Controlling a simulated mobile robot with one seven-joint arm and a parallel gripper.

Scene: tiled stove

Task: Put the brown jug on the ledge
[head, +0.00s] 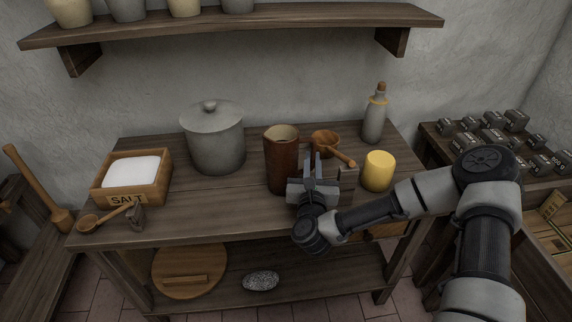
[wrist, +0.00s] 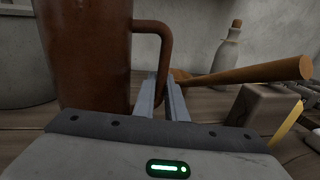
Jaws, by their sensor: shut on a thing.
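The brown jug (head: 281,165) stands upright on the wooden table, near its middle. In the wrist view the jug (wrist: 88,55) fills the left side, with its handle (wrist: 164,35) pointing right. My gripper (head: 313,165) is at the jug's right side. In the wrist view its fingers (wrist: 163,95) are shut on the lower part of the handle. The wooden ledge (head: 270,22) runs along the wall above the table.
A lidded grey pot (head: 215,140) stands left of the jug, and a salt box (head: 133,175) farther left. A wooden ladle (head: 326,143), a yellow candle (head: 378,171) and a corked bottle (head: 375,118) are at right. Several pots, including a grey one (head: 127,8), occupy the ledge's left half; its right half looks clear.

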